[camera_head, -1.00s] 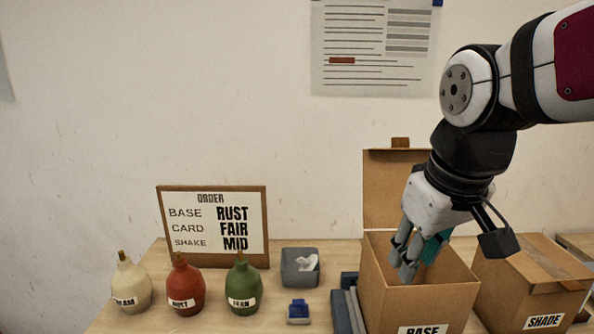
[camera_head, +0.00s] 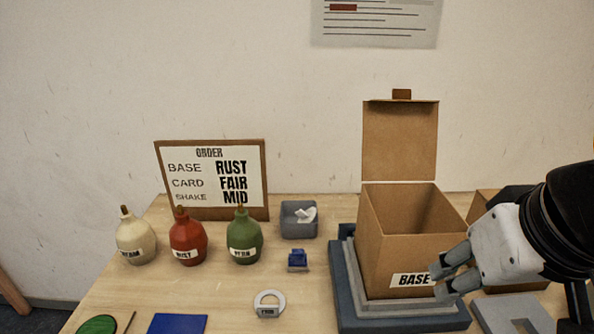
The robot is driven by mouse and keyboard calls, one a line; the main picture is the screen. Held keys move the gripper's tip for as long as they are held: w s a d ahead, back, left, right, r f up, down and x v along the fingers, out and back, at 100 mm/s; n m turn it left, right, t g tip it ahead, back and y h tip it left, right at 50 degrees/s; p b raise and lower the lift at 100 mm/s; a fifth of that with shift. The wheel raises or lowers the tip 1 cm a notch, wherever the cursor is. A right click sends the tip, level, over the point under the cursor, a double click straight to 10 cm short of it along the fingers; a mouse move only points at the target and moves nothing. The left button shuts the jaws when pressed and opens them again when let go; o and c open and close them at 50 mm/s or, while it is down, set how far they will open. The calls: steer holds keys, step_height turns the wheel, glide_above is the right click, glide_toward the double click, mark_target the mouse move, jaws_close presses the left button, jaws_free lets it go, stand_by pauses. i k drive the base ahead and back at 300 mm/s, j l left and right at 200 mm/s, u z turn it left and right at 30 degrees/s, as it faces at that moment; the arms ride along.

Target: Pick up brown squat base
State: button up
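No base in view is plainly brown. The closest is a squat, rounded, reddish-brown bottle-shaped base (camera_head: 187,236) with a narrow neck and a label that seems to read RUST. It stands upright on the table, between a cream one (camera_head: 135,240) and a green one (camera_head: 244,234). My gripper (camera_head: 436,282) is at the right, by the front of the cardboard box (camera_head: 385,255) labelled BASE, far from the reddish-brown base. Its fingertips are apart with nothing seen between them. Whether they touch the box is unclear.
The BASE box has its lid up and stands on stacked grey-blue trays (camera_head: 345,305). The order board (camera_head: 212,212) stands behind the bases. A grey bin (camera_head: 299,226), a blue block (camera_head: 298,258) and a ring-shaped tag (camera_head: 268,303) lie between.

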mark_target(188, 239)
steer(key=u, duration=1.6)
steer(key=z, duration=0.55)
steer(key=j+z, duration=0.2)
steer(key=j, duration=0.35)
steer(key=k+j+z, duration=0.25)
steer(key=j, duration=0.25)
steer(key=i+j, duration=0.05)
steer(key=i, duration=0.05)
